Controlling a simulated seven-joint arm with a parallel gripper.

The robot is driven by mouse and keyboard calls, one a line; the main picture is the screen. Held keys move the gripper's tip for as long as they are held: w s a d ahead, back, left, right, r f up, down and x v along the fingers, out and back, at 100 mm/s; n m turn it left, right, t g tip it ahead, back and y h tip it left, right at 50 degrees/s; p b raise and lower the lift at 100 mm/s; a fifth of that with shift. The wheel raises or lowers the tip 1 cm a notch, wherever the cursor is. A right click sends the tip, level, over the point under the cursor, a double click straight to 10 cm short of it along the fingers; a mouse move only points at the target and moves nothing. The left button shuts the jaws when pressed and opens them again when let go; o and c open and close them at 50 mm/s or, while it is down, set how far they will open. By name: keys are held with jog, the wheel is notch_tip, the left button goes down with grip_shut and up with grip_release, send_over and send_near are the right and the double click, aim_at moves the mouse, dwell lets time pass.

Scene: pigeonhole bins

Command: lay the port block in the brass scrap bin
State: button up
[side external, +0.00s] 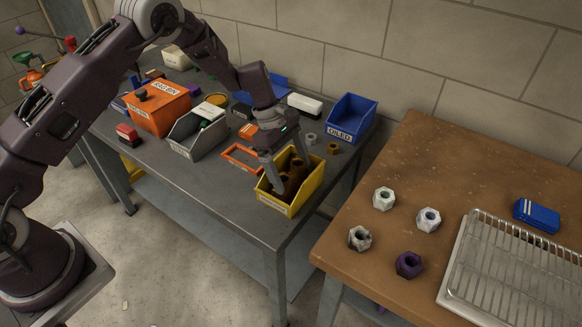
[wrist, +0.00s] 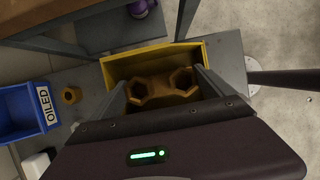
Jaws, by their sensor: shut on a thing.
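The yellow bin (side external: 277,205) stands at the front right corner of the grey bench, with a label on its front too small to read. It also shows in the wrist view (wrist: 184,52). My gripper (side external: 289,173) points down into it, its fingers inside the walls. Between the fingers is a brown, brass-like piece with two hexagonal openings (wrist: 160,88), seemingly the port block; in the side view it shows (side external: 291,183) low in the bin. My gripper is shut on it. Whether it touches the bin floor is hidden.
The blue OILED bin (side external: 350,119) stands behind right, with a brass nut (side external: 333,149) and a grey nut (side external: 311,139) nearby. A grey bin (side external: 197,137) and an orange bin (side external: 159,109) stand left. A brown table (side external: 440,160) with several nuts is at right.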

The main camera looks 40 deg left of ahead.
jog(key=shift+f, duration=0.35)
dwell(0.3)
jog(key=o, duration=1.8)
jog(key=v, duration=0.7)
jog(key=s+a+r+m+t+y, duration=0.1)
jog(key=s+r+m, duration=0.3)
jog(key=s+r, duration=0.45)
jog(key=s+r+m+t, duration=0.1)
jog(key=s+r+m, duration=0.45)
jog(key=r, duration=0.65)
jog(key=s+a+m+t+y, duration=0.1)
jog(key=s+m, duration=0.1)
jog(key=s, duration=0.4)
jog(key=s+a+r+m+t+y, duration=0.1)
jog(key=s+a+m, duration=0.1)
jog(key=s, duration=0.5)
jog(key=s+a+m+t+y, duration=0.1)
jog(key=s+m, duration=0.3)
jog(key=s, duration=0.3)
jog(key=shift+a+r+m+t, duration=0.2)
jog(key=shift+r+m+t, duration=0.05)
jog(key=shift+r+t, duration=0.1)
